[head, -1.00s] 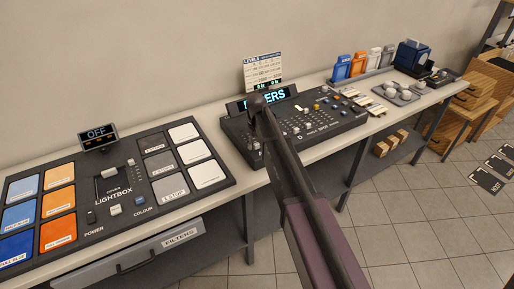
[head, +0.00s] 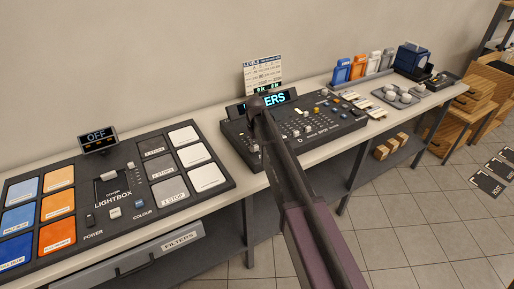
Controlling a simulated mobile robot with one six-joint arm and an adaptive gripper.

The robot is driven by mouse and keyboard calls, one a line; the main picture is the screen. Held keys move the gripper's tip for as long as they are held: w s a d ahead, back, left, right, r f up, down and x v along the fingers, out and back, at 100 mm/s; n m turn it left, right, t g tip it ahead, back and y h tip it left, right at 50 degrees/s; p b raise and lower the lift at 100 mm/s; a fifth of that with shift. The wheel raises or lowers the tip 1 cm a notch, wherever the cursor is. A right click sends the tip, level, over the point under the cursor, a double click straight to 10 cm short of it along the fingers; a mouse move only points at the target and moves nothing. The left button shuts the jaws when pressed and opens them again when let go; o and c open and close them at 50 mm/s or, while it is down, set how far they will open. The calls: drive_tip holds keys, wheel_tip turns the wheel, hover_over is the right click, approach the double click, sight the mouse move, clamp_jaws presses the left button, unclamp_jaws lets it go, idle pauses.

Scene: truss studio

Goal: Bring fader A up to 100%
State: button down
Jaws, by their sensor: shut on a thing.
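The dark mixing desk (head: 340,121) stands on the bench in the middle of the head view, with small fader caps and knobs across its top. Its lit display (head: 283,97) ends in "ERS", the rest covered by my arm. A pale cap (head: 256,148) shows left of my arm and several more show to its right. Labels are too small to read, so I cannot tell which one is fader A or how high it stands. My arm reaches over the desk's left part.
A levels card (head: 263,73) stands behind the desk. The lightbox panel (head: 118,220) with its OFF display (head: 97,140) lies to the left. Coloured holders (head: 341,72) and a tray of pale knobs (head: 400,96) stand to the right.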

sight(245, 138)
drive_tip(key=w+a, duration=0.1)
drive_tip(key=w, duration=0.1)
drive_tip(key=w+a, duration=0.2)
drive_tip(key=w, duration=0.1)
drive_tip(key=w+a, duration=0.2)
drive_tip(key=w, duration=0.1)
drive_tip(key=shift+a, duration=0.25)
drive_tip(key=shift+w, duration=0.1)
drive_tip(key=shift+c, duration=2.2)
unclamp_jaws()
